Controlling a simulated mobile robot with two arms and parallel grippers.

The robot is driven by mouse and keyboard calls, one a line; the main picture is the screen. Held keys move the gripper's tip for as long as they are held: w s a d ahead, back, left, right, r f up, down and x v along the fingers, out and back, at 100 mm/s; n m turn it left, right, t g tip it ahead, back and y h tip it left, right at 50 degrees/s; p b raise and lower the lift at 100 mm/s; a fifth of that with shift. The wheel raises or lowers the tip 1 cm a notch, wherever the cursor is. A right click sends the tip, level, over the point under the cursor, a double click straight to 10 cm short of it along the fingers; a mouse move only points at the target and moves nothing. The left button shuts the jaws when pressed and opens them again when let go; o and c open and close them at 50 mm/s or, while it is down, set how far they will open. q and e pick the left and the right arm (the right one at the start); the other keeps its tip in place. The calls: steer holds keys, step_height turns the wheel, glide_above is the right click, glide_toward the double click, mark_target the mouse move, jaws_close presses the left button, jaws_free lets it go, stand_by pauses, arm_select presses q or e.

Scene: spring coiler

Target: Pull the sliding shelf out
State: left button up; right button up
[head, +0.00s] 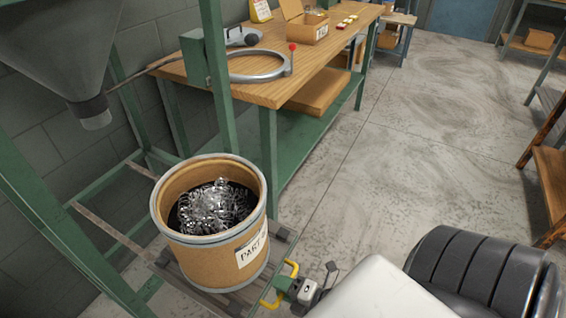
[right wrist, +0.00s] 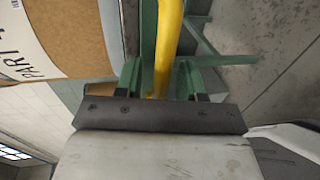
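The sliding shelf (head: 226,300) is a low slatted platform at the bottom of the green frame, under a brown drum. Its yellow handle (head: 292,268) is on the front edge, facing me. My right gripper (head: 284,284) is at this handle, with its fingers on either side of the bar. In the right wrist view, the yellow handle (right wrist: 167,45) runs between the two green fingers, and narrow gaps seem to show beside it, so the gripper looks open around it. Part of the handle is hidden by the gripper. My left gripper is not in view.
The drum (head: 170,222), labelled PART, holds shiny metal coils (head: 215,207) and rests on the shelf. A grey hopper (head: 62,45) hangs above left. A workbench (head: 300,75) stands behind. The concrete floor (head: 420,130) to the right is clear; a wooden rack (head: 552,170) stands at the far right.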

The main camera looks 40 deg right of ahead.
steer(key=shift+s+r, duration=0.1)
steer(key=shift+s, duration=0.1)
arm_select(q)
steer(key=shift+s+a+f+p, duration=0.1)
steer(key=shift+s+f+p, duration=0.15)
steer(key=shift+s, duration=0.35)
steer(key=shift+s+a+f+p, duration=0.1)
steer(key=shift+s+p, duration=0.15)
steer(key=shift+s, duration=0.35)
arm_select(e)
steer(key=v, duration=1)
steer(key=shift+s, duration=0.2)
steer(key=shift+d, duration=0.1)
